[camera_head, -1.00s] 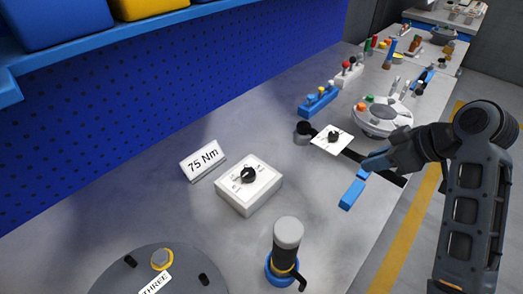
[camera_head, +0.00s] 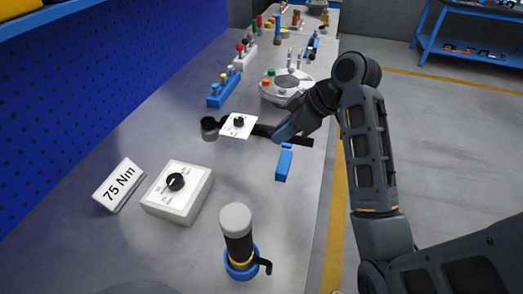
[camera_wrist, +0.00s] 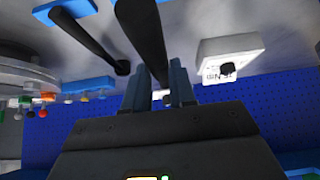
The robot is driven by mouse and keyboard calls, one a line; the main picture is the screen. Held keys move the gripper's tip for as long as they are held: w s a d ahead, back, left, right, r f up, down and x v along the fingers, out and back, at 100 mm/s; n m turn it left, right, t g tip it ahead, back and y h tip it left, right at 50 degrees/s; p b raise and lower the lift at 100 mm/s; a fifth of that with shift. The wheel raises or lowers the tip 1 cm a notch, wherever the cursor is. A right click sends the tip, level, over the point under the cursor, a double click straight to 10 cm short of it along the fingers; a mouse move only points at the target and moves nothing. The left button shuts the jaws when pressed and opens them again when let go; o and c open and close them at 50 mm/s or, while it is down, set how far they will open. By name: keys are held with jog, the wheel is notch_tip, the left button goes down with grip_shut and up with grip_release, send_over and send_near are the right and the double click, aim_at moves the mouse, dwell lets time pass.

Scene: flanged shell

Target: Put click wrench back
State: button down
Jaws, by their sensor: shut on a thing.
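The click wrench (camera_head: 263,130) shows as a long black bar with a round dark head at its left end, above or on the grey bench. In the wrist view a dark bar (camera_wrist: 145,35) runs up from between my gripper's fingers (camera_wrist: 160,88). A blue block (camera_head: 284,164) sits just in front of the bar. Whether the wrench is clear of the bench, I cannot tell.
A white dial box (camera_head: 178,190), a 75 Nm sign (camera_head: 119,184) and a grey-topped upright tool in a blue ring (camera_head: 237,230) stand nearer. A round device (camera_head: 286,85) with coloured buttons is behind my gripper. The blue pegboard wall borders the left; open floor lies right.

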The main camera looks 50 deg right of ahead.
aim_at(263, 135)
jog(key=w+f, duration=0.1)
jog(key=w+a+f, duration=0.1)
jog(key=w, duration=0.2)
jog(key=shift+w+a+f, duration=0.25)
jog(key=shift+w+f, duration=0.15)
jog(key=shift+f+p, duration=0.4)
jog(key=shift+f, duration=1.6)
jog(key=c, duration=0.9)
grip_release()
jog(key=shift+f, duration=0.1)
jog(key=v, duration=1.2)
